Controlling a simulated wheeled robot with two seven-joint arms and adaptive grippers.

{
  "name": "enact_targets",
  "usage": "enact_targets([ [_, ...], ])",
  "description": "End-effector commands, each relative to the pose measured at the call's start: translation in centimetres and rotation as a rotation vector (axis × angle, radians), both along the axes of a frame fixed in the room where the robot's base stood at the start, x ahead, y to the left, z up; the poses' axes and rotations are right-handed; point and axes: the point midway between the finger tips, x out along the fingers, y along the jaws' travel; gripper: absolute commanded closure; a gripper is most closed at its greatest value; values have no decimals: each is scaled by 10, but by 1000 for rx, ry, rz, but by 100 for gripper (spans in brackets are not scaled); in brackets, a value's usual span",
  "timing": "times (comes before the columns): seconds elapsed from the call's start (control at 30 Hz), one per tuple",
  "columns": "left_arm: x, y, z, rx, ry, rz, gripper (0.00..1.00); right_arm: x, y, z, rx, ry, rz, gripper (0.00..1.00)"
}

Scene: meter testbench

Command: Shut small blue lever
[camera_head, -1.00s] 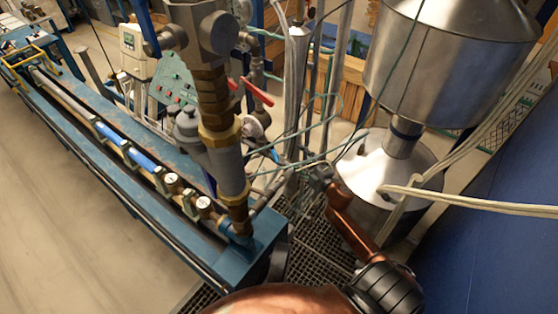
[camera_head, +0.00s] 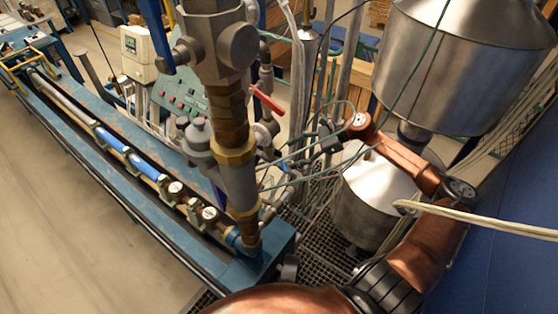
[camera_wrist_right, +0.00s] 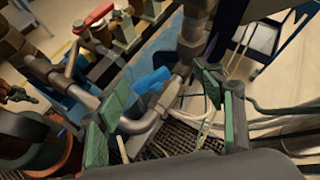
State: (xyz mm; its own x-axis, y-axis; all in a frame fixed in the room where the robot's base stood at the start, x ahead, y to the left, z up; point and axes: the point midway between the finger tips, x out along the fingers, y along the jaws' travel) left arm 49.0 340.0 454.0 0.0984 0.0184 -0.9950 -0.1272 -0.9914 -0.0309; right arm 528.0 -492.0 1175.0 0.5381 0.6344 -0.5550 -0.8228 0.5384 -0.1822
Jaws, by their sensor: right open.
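The small blue lever (camera_wrist_right: 152,80) shows in the right wrist view, just above a bent grey pipe and between the fingers in the picture. In the head view I cannot clearly make it out behind the pipes and gripper. My right gripper (camera_head: 325,137) is in front of the vertical pipes, right of the thick brass-and-grey pipe. In the right wrist view my right gripper (camera_wrist_right: 165,105) is open, its green-padded fingers wide apart with nothing held. The lever appears beyond the fingertips; I cannot tell the exact gap. My left gripper is not in view.
A thick vertical pipe (camera_head: 232,150) and a red lever (camera_head: 266,100) stand left of my gripper. A metal tank (camera_head: 375,205) is below my right forearm. Thin hoses and cables cross close to the gripper. A blue bench (camera_head: 150,220) runs along the left.

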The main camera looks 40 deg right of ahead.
Motion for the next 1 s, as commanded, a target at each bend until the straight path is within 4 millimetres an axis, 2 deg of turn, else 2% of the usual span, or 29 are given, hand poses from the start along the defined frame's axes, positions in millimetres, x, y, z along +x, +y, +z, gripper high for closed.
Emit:
enact_targets([
  [0.1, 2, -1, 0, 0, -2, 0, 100, -17, -4, 5, -153, -22, 157, 38],
  [0.23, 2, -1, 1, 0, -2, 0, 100, -25, -5, 6, -214, -31, 231, 38],
  [0.47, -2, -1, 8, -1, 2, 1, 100, -13, 13, -9, -216, -36, 241, 38],
  [0.7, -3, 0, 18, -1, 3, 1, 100, 1, 34, -34, -215, -35, 236, 38],
  [1.0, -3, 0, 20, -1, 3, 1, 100, 6, 41, -46, -217, -34, 232, 38],
])
